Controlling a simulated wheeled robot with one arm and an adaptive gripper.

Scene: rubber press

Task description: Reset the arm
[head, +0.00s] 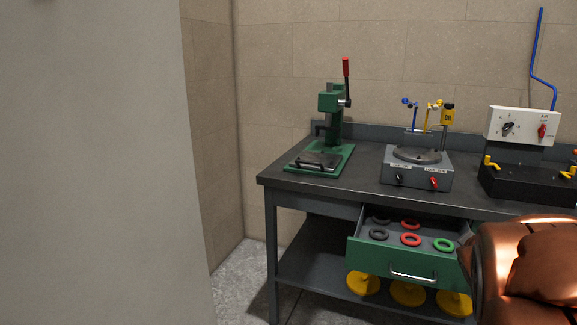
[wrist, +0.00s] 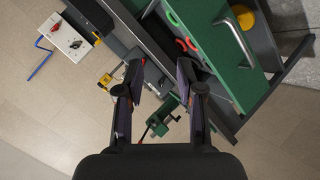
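My gripper (wrist: 160,80) shows in the wrist view with its two dark fingers spread apart and nothing held between them. In the wrist view, the bench and its green drawer (wrist: 222,60) appear tilted beyond the fingers. The gripper itself does not show in the head view. A copper-coloured part of my arm fills the lower right corner there and hides the right end of the drawer front.
A dark workbench (head: 300,180) stands against the tiled wall. It bears a green hand press (head: 331,103), a grey round-plate device (head: 418,170) and a white control box (head: 521,125). The drawer (head: 380,258) is pulled out, holding several rings. A grey wall (head: 95,160) fills the left.

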